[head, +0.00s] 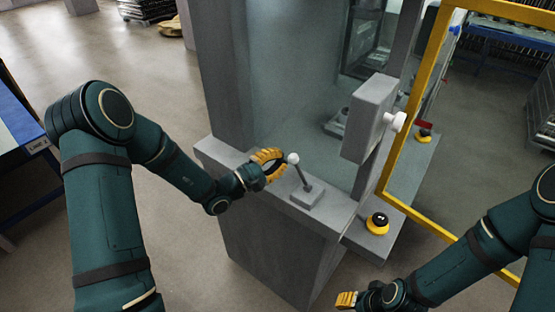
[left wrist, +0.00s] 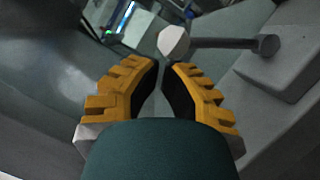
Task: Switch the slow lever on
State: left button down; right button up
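The lever (head: 301,174) has a white ball knob (head: 293,158) on a dark rod. It rises from a small grey base (head: 307,195) on the ledge and leans left toward my left gripper. My left gripper (head: 280,164) has yellow fingers, partly open with a narrow gap between the tips. It is just left of the knob and looks empty. In the left wrist view, the knob (left wrist: 173,42) lies just beyond the fingertips (left wrist: 160,68), with the rod running right. Whether they touch is unclear. My right gripper (head: 347,300) is low in the head view, far from the lever, its opening unclear.
A grey box with a white knob (head: 398,121) stands right of the lever. A yellow-and-black button (head: 377,222) sits lower right, another (head: 424,135) farther back. A yellow frame (head: 405,120) rises at right. A glass panel (head: 290,80) stands behind the ledge.

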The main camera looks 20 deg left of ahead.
pick_arm(q)
jog(key=shift+d+r+m, duration=0.2)
jog(key=shift+m, duration=0.1)
pick_arm(e)
jog(key=shift+f, duration=0.1)
